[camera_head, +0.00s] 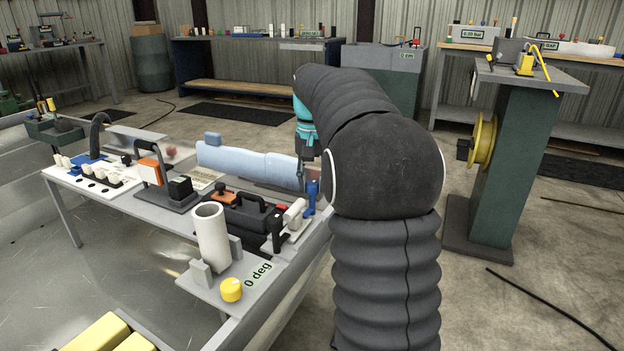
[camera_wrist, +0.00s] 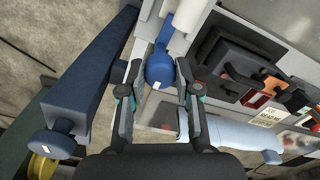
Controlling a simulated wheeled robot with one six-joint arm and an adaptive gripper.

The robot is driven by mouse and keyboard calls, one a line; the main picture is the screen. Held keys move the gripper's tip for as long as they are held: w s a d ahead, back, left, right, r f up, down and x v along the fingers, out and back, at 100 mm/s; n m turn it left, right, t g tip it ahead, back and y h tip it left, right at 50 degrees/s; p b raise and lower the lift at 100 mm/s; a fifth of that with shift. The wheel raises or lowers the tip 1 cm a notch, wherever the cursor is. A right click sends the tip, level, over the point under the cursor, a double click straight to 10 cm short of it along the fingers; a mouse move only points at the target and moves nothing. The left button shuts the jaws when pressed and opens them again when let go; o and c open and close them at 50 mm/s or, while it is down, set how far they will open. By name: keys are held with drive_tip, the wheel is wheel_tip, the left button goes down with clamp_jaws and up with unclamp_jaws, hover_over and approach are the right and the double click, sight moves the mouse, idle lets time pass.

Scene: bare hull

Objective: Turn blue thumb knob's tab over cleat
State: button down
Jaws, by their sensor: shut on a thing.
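The blue thumb knob (camera_wrist: 159,71) sits between my two fingertips in the wrist view, with a small white mark on its near side. In the head view the blue knob (camera_head: 312,192) stands at the right end of the bench, beside a white fitting. My gripper (camera_wrist: 155,84) is shut on the knob, one finger on each side. In the head view my black arm hides most of the gripper; only a teal part and a dark finger show above the knob. I cannot clearly pick out the cleat or which way the tab points.
A black case (camera_head: 236,214) lies left of the knob, and a light-blue roll (camera_head: 243,161) lies behind it. A white upright tube (camera_head: 212,238) and a yellow knob (camera_head: 231,290) stand nearer. A green pedestal (camera_head: 510,165) with a yellow wheel stands on the right.

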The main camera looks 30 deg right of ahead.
sight(310, 185)
drive_tip(key=c, duration=0.8)
unclamp_jaws()
drive_tip(key=shift+r, duration=0.1)
wheel_tip(310, 185, up, 12)
drive_tip(key=shift+a, duration=0.1)
drive_tip(key=s+a+f+n+t, duration=0.3)
drive_tip(key=s+a, duration=0.7)
drive_tip(key=s, duration=0.3)
drive_tip(key=s+a+f+n+t, duration=0.1)
drive_tip(key=s+a+f, duration=0.2)
drive_tip(key=s+f, duration=0.4)
drive_tip(key=s+a+f+n+t, duration=0.1)
drive_tip(key=s+a+f+n, duration=0.1)
drive_tip(key=s+f, duration=0.6)
drive_tip(key=shift+a+t, duration=0.3)
drive_tip(key=shift+a, duration=0.4)
